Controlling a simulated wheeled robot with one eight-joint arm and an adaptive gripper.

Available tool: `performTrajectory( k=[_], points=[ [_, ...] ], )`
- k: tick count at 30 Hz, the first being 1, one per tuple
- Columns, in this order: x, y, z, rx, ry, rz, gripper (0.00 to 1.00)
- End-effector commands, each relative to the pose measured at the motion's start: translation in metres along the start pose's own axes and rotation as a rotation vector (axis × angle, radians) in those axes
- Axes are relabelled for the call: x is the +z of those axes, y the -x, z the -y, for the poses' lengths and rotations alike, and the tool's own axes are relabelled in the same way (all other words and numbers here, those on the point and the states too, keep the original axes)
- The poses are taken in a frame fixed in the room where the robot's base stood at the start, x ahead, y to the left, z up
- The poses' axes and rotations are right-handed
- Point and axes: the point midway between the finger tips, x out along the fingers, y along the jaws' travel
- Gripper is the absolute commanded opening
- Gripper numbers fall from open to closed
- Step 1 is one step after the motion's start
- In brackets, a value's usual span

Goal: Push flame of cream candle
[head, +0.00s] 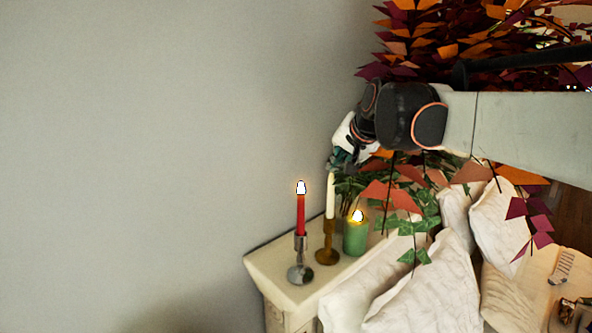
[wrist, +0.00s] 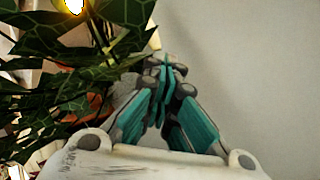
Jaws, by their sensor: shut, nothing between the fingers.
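The cream candle (head: 331,196) stands upright in a brass-coloured holder (head: 327,250) on the headboard shelf in the head view. My gripper (head: 338,160) is at the candle's top, its teal fingers overlapping the tip in the picture. I cannot tell whether they touch. No flame shows on the cream candle; that spot is covered by the gripper. In the wrist view my gripper (wrist: 166,68) is shut and empty, with its fingertips together. A bright flame (wrist: 73,5) shows at the top left there; I cannot tell whose it is.
A lit red candle (head: 301,214) in a silver holder stands left of the cream candle, and a lit green candle (head: 355,238) stands right. Leafy plants (head: 405,228) crowd the right. Pillows (head: 400,292) lie below. The grey wall (head: 180,130) is bare.

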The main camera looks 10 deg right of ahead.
Motion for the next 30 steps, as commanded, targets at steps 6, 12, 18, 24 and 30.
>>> performTrajectory(
  k=[6, 12, 18, 24, 30],
  points=[
    [0.0003, -0.0001, -0.0002, 0.0, 0.0, 0.0, 0.0],
    [0.0003, -0.0001, -0.0002, 0.0, 0.0, 0.0, 0.0],
    [0.0008, -0.0009, -0.0008, 0.0, 0.0, 0.0, 0.0],
    [0.0045, -0.0058, -0.0044, 0.0, 0.0, 0.001, 0.0],
    [0.0048, -0.0064, -0.0047, 0.0, 0.0, 0.0, 0.0]
  ],
)
